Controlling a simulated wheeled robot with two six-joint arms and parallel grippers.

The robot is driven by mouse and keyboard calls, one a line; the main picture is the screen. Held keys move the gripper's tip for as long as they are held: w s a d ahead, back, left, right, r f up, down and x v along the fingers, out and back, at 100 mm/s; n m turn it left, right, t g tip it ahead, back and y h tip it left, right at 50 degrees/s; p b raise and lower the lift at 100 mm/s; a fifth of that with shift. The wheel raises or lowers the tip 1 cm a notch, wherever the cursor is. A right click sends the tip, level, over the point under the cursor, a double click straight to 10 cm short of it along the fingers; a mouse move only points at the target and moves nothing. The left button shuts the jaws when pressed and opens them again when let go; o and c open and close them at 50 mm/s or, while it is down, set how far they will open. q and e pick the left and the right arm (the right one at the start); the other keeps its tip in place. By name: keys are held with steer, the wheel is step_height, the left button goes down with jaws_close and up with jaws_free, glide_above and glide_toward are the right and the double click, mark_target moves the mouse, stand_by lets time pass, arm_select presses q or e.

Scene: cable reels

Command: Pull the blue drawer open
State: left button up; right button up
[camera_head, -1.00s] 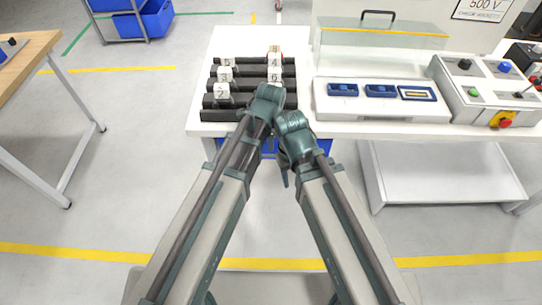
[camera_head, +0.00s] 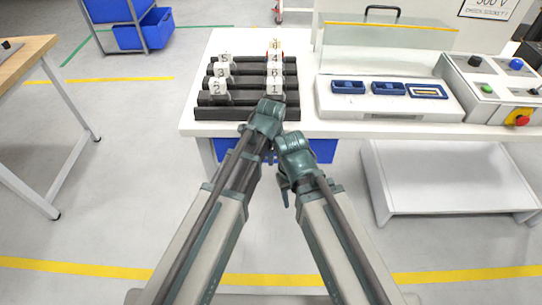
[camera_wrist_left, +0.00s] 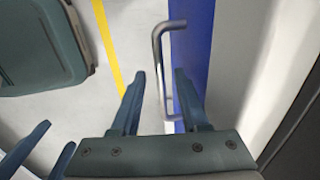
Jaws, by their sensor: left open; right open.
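The blue drawer (camera_head: 321,150) shows under the front edge of the white bench, partly hidden behind my arms. In the left wrist view its blue front (camera_wrist_left: 195,45) runs top to bottom, with a grey metal bar handle (camera_wrist_left: 157,58) standing out from it. My left gripper (camera_wrist_left: 160,74) is open, with one finger on each side of the handle; I cannot tell whether either finger touches it. In the head view its wrist hides its fingers. My right gripper (camera_head: 285,192) hangs lower, in front of the bench; its jaws are small there, and it looks empty.
On the white bench (camera_head: 300,131) stand a black rack (camera_head: 245,114) with numbered white blocks, a tester with a clear cover (camera_head: 390,50) and a control box (camera_head: 500,100). A low white shelf (camera_head: 450,185) stands below right. The floor in front is clear.

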arm_select(q)
steer(key=shift+c, duration=0.3)
jaws_close()
stand_by(1.1)
